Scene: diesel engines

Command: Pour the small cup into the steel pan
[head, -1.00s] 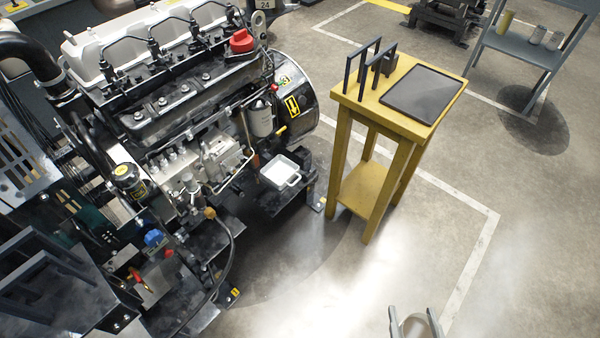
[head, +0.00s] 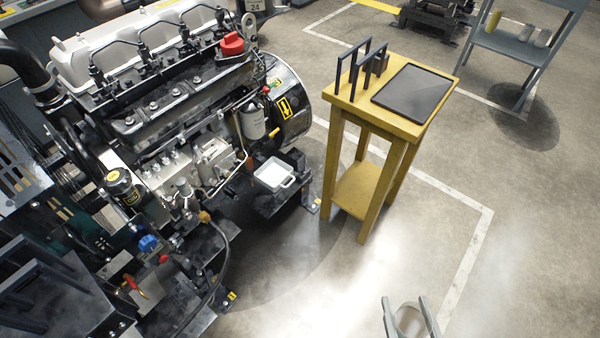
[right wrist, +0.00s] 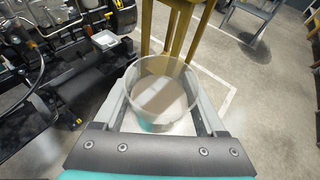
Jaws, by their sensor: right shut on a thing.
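My right gripper (head: 409,304) is at the bottom right of the head view, over bare floor. It is shut on a small clear cup (right wrist: 162,92), which sits upright between the fingers in the right wrist view. Something pale brownish shows through the cup, but I cannot tell whether it is contents or the floor behind. A square pan (head: 274,174), pale inside, sits on a dark ledge low beside the engine, well up and left of the gripper. It also shows at the top left of the right wrist view (right wrist: 52,14). My left gripper is not in view.
A yellow wooden stand (head: 405,128) with a dark tray (head: 413,91) and black upright frames stands right of the pan. The big engine (head: 170,110) fills the left. A grey shelf (head: 520,45) with several cylinders is at the back right. The floor around the gripper is clear.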

